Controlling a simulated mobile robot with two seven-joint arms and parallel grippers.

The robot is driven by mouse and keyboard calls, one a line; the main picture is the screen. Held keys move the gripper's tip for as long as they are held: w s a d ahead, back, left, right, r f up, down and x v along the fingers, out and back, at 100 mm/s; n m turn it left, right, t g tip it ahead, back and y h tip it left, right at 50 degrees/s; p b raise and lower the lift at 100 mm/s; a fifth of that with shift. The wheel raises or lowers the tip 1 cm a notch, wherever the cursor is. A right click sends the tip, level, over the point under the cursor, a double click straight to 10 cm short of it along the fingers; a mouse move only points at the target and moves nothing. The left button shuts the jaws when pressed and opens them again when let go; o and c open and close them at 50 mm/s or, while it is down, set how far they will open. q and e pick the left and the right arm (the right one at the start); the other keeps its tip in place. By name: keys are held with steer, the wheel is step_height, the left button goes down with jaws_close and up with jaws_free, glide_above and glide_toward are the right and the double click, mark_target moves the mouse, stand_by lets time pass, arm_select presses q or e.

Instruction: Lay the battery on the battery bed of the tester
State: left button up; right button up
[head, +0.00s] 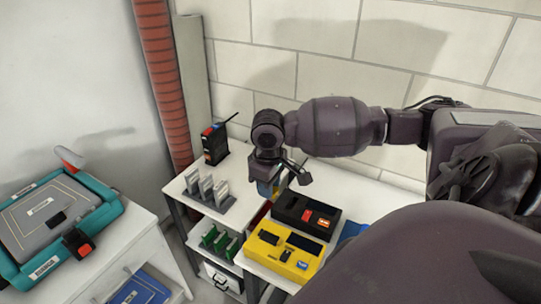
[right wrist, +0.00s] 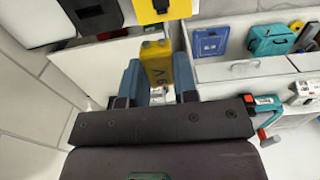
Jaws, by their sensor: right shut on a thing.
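A yellow battery with dark lettering, partly readable as "V" and "6" (right wrist: 157,62), is between the two blue fingers of my right gripper (right wrist: 160,85). In the head view my right gripper (head: 271,190) is shut on it, above the table behind the testers, and my wrist hides most of it. A yellow case with black recesses (head: 262,262) and a black case with a red part (head: 290,205) lie side by side on the white table. I cannot tell for certain which is the tester with the battery bed. My left gripper is not in view.
A grey rack with upright pale pieces (head: 225,207) stands left of the gripper. A black device with an antenna (head: 215,146) is behind it by the wall. A lower shelf holds green boards (head: 220,243). A teal case (head: 107,209) is on a separate table at left.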

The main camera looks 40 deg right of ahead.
steer(key=b, duration=0.2)
glide_above(269, 238)
step_height(269, 238, down, 16)
steer(key=shift+r, duration=0.2)
step_height(269, 238, down, 4)
steer(key=shift+f, duration=0.1)
steer(key=shift+f, duration=0.1)
steer(key=o, duration=0.9)
